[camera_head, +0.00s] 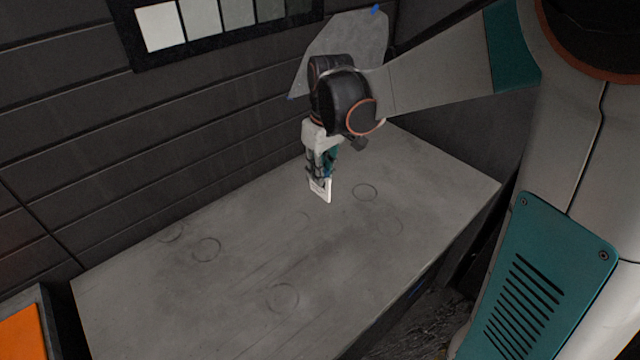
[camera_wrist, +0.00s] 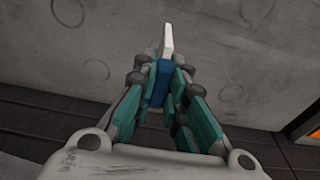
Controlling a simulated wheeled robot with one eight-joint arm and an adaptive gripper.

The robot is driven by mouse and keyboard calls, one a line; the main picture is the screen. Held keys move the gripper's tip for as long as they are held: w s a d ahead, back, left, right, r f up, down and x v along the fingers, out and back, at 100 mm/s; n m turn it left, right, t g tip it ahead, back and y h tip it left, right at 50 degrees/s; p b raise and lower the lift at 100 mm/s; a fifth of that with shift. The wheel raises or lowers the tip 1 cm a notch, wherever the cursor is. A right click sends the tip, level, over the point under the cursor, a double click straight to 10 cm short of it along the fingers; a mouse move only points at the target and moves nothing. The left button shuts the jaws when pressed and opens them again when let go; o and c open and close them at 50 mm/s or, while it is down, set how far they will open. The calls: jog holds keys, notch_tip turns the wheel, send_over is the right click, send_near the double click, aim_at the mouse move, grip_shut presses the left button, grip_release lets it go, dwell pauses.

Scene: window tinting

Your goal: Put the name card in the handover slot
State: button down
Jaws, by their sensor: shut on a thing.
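The name card (camera_head: 321,190) is a small white, flat piece held at the tips of my gripper (camera_head: 320,178) in the head view. The card points down and stands above the grey table. In the wrist view the card shows as a narrow white edge (camera_wrist: 167,40) beyond my gripper (camera_wrist: 162,75), with a blue part between the fingers. My gripper is shut on the card. I cannot tell whether the card's lower edge touches the table. I cannot make out a handover slot in either view.
The grey table (camera_head: 240,270) is bare except for faint ring marks. A dark plank wall (camera_head: 100,140) runs along its back, with a framed row of grey swatches (camera_head: 200,20). A grey sheet with blue tape (camera_head: 365,35) is behind my arm. An orange panel (camera_head: 18,333) is at lower left.

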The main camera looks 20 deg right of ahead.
notch_tip(320, 180, up, 2)
jog(key=shift+r, duration=0.25)
notch_tip(320, 180, down, 12)
jog(key=s+m, duration=0.1)
jog(key=m, duration=0.3)
jog(key=shift+h, duration=0.3)
jog(key=p, duration=0.2)
jog(key=s+p, duration=0.1)
jog(key=p, duration=0.1)
jog(key=shift+r, duration=0.2)
jog(key=shift+f, duration=0.1)
